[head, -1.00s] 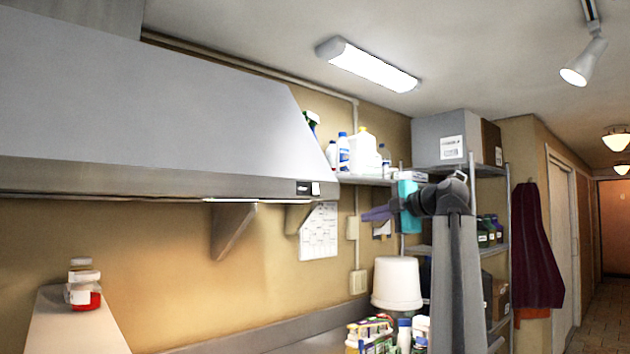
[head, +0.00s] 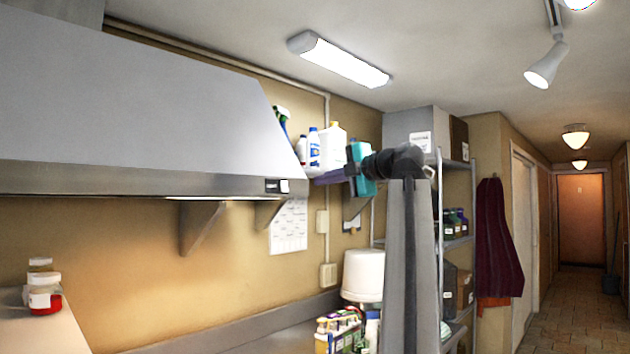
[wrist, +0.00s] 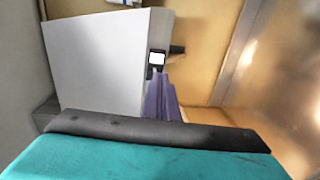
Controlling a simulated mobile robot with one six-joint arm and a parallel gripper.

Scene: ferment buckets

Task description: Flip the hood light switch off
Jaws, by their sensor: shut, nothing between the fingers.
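The hood light switch is a small white rocker on a black plate (head: 277,186) at the right end of the range hood's (head: 130,178) front strip. It also shows in the wrist view (wrist: 157,59), just beyond my fingertips. A bright strip (head: 205,198) glows under the hood. My gripper (head: 318,178), with purple fingers and a teal body, is to the right of the switch and about level with it in the head view. The fingers (wrist: 158,86) are shut and empty. They appear apart from the switch; the exact gap is hard to tell.
A shelf with white bottles (head: 333,148) is behind my gripper. A white bucket (head: 362,275) and several small packages (head: 340,330) stand on the counter below. Jars (head: 44,292) sit at lower left. A metal rack (head: 457,240) is at right, with an open corridor beyond.

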